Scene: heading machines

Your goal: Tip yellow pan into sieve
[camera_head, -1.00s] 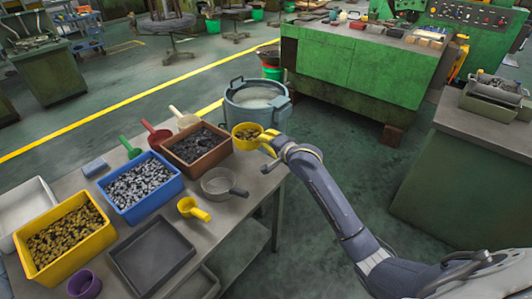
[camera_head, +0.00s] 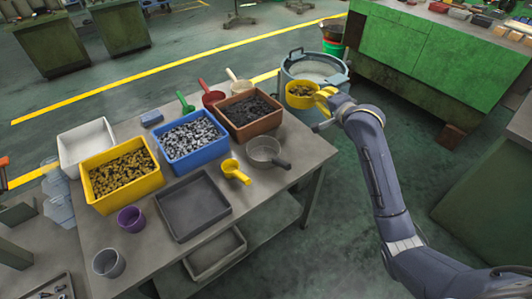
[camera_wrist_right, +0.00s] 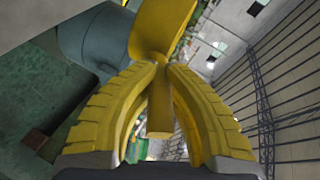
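The yellow pan (camera_head: 301,102) is a round scoop with dark and brassy pieces inside. It looks about level, in front of the near rim of the grey-blue round vessel with a pale inside, which looks like the sieve (camera_head: 313,68). I cannot tell how high the pan is above the rim. My right gripper (camera_head: 324,97) is shut on the pan's handle. In the right wrist view the yellow fingers (camera_wrist_right: 160,72) close around the handle, with the pan (camera_wrist_right: 163,28) beyond and the vessel (camera_wrist_right: 90,38) to its left. My left gripper is not in view.
The table holds yellow (camera_head: 121,189), blue (camera_head: 195,158) and brown (camera_head: 249,128) bins of small parts, a dark empty tray (camera_head: 193,207) and a clear pan (camera_head: 265,151). A second yellow scoop (camera_head: 233,171) lies there. A green bench (camera_head: 430,50) stands behind right.

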